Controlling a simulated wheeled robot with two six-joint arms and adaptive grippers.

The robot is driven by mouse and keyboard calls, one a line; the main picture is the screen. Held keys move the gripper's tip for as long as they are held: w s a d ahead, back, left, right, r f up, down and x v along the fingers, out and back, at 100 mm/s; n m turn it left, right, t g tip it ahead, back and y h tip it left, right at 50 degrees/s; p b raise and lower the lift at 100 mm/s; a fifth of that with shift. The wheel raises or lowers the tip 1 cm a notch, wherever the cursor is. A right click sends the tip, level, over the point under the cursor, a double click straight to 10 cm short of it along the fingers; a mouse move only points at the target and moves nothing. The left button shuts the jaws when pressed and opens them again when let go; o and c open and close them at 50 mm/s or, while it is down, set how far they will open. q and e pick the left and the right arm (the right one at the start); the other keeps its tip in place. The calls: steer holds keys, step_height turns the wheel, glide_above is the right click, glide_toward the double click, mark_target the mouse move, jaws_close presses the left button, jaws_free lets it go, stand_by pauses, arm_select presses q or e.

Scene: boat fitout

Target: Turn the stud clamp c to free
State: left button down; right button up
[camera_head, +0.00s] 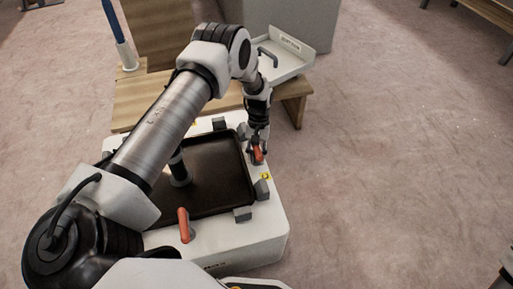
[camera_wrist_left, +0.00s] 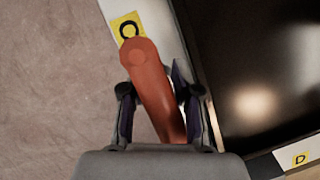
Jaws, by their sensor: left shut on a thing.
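The stud clamp c is an orange lever (camera_head: 258,156) on the right rim of a white unit. My left gripper (camera_head: 257,146) comes down on it from above. In the left wrist view the orange lever (camera_wrist_left: 150,80) runs from a round pivot end down between my two fingers (camera_wrist_left: 155,100), which are shut on it. Its lower end is hidden by the gripper body. A yellow label (camera_wrist_left: 128,27) with a black letter, seemingly a C, lies beside the pivot end. My right gripper is not in view.
The white unit (camera_head: 270,232) holds a dark, glossy panel (camera_head: 215,180) with grey blocks around its edge. Another orange lever (camera_head: 184,224) stands at its front. A yellow D label (camera_wrist_left: 300,160) shows nearby. A wooden bench (camera_head: 140,95) and white tray (camera_head: 285,62) stand behind.

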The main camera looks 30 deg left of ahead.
arm_select(q)
steer(key=shift+s+f, duration=0.1)
steer(key=shift+s, duration=0.1)
steer(key=c, duration=1)
jaws_free()
steer(key=shift+a, duration=0.15)
steer(key=shift+w, duration=0.1)
